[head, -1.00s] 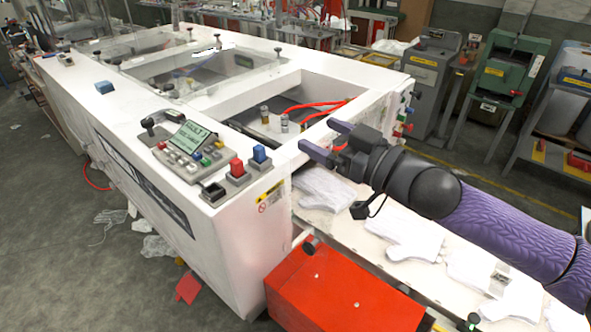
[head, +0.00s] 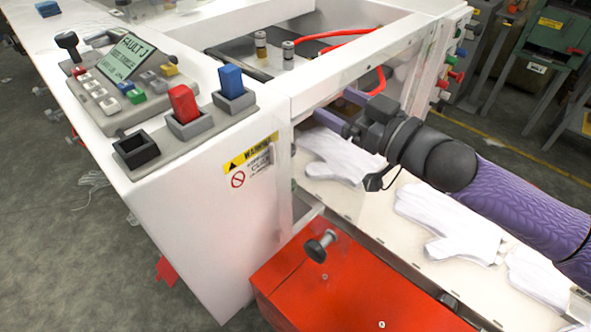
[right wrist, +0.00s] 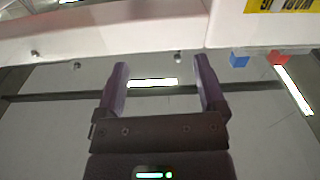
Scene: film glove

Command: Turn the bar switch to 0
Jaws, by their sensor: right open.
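The control panel (head: 165,110) on the white machine carries a red block switch (head: 184,103), a blue block switch (head: 231,81), an empty black socket (head: 136,150), several small buttons and a screen (head: 128,58) reading "FAULT". I cannot tell which control is the bar switch, and no 0 mark is legible. My right gripper (head: 338,107) is open and empty, right of the panel beside the machine's open frame. The right wrist view shows its two purple fingers (right wrist: 162,82) spread apart, with a blue block (right wrist: 239,60) and a red block (right wrist: 279,57) beyond them. My left gripper is not in view.
White gloves (head: 450,222) lie on the conveyor (head: 372,222) below my right arm. A red box (head: 350,285) with a black knob (head: 320,246) stands in front. Coloured knobs (head: 455,75) line the machine's far right side. The air above the panel is clear.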

